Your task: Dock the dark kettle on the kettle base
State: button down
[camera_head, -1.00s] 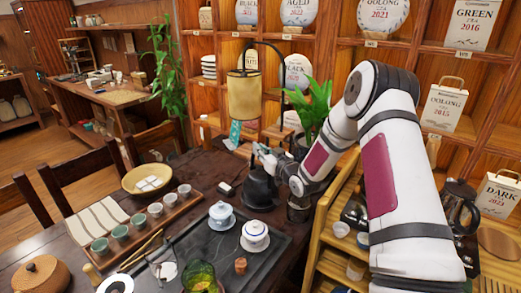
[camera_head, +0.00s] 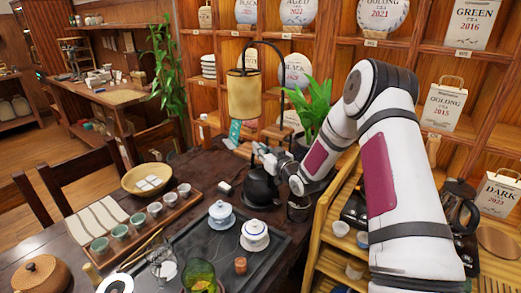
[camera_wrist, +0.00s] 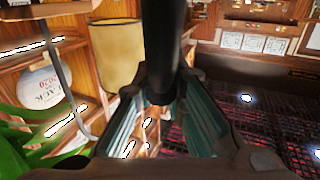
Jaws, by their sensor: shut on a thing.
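The dark kettle (camera_head: 261,190) is at the back right of the dark table, past the tea tray. My gripper (camera_head: 270,158) is at the top of the kettle, shut on its handle. In the wrist view the dark handle (camera_wrist: 162,45) runs between the two fingers of my gripper (camera_wrist: 162,98). I cannot tell whether the kettle's bottom touches the table. I cannot make out the kettle base; it may be hidden under or behind the kettle.
White lidded bowls (camera_head: 255,235) stand on the dark tea tray (camera_head: 210,248) near the kettle. A small dark cup (camera_head: 299,209) is just right of it. A lamp (camera_head: 246,95) and a green plant (camera_head: 313,112) stand behind. A wooden shelf stand (camera_head: 335,265) is at the right.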

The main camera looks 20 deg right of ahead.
jog(key=shift+f+b, duration=0.3)
jog(key=shift+f, duration=0.15)
dwell(0.5)
jog(key=c, duration=1.9)
grip_release()
jog(key=shift+s+f, duration=0.1)
jog(key=shift+f, duration=0.1)
jog(key=shift+s+d+r+p, duration=0.1)
jog(key=shift+s+d+p, duration=0.1)
jog(key=shift+s+p, duration=0.5)
jog(key=shift+s+d+r+p, duration=0.15)
jog(key=shift+s+p, duration=0.2)
jog(key=shift+s, duration=0.55)
jog(key=shift+s+d+p, duration=0.25)
jog(key=shift+s+p, duration=0.45)
jog(key=shift+s, duration=0.55)
jog(key=shift+s+d+p, duration=0.2)
jog(key=shift+s+p, duration=0.55)
jog(key=shift+s, duration=0.5)
jog(key=shift+s+d+p, duration=0.25)
jog(key=shift+s+p, duration=0.45)
jog(key=shift+s, duration=0.55)
